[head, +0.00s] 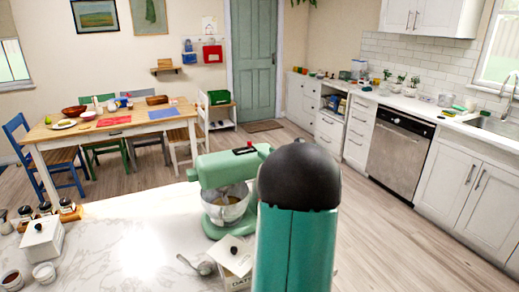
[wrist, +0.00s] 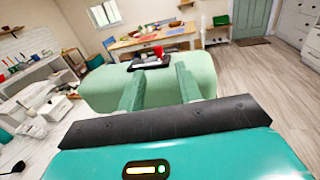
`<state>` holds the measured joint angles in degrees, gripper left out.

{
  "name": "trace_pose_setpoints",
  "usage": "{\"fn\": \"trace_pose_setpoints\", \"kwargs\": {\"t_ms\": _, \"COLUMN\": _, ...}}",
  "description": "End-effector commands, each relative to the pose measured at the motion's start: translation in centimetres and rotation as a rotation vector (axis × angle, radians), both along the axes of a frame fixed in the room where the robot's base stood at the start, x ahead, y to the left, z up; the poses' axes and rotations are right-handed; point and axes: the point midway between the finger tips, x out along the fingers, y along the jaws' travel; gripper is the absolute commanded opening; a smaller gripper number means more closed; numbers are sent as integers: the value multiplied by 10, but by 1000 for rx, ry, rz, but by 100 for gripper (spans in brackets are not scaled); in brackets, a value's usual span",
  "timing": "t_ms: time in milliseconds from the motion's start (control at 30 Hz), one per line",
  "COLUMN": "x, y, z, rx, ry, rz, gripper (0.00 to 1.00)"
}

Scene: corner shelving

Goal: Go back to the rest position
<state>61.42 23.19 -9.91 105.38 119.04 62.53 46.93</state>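My gripper (wrist: 160,72) shows in the wrist view as two green fingers standing apart with nothing between them. It is open. Behind the fingers, the pale green head of the stand mixer (wrist: 95,90) fills the middle of the wrist view, with a black plate and red knob on top. In the head view, the mixer (head: 222,168) stands on the white marble counter with its silver bowl under the head. My teal and black arm rises just right of the mixer and hides part of it. My gripper does not show in the head view.
A white lidded canister (head: 235,257) and a spoon (head: 197,264) lie close by the mixer. Another white canister (head: 43,238) and small jars are at the counter's left. A wooden table (head: 110,130) with chairs stands behind. Wooden floor (head: 390,225) is open at right, before the cabinets.

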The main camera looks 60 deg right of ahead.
Motion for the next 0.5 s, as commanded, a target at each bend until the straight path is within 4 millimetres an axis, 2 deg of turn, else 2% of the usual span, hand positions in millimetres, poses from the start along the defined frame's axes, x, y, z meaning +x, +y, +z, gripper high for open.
{"fn": "trace_pose_setpoints", "kwargs": {"t_ms": 33, "x": -9, "y": 2, "z": 0, "rx": 0, "ry": 1, "rz": -2, "gripper": 35}}
{"fn": "trace_pose_setpoints", "kwargs": {"t_ms": 200, "x": -23, "y": 8, "z": 0, "rx": 0, "ry": 0, "rz": 0, "gripper": 35}}
{"fn": "trace_pose_setpoints", "kwargs": {"t_ms": 500, "x": -25, "y": 9, "z": 0, "rx": 0, "ry": 0, "rz": 0, "gripper": 35}}
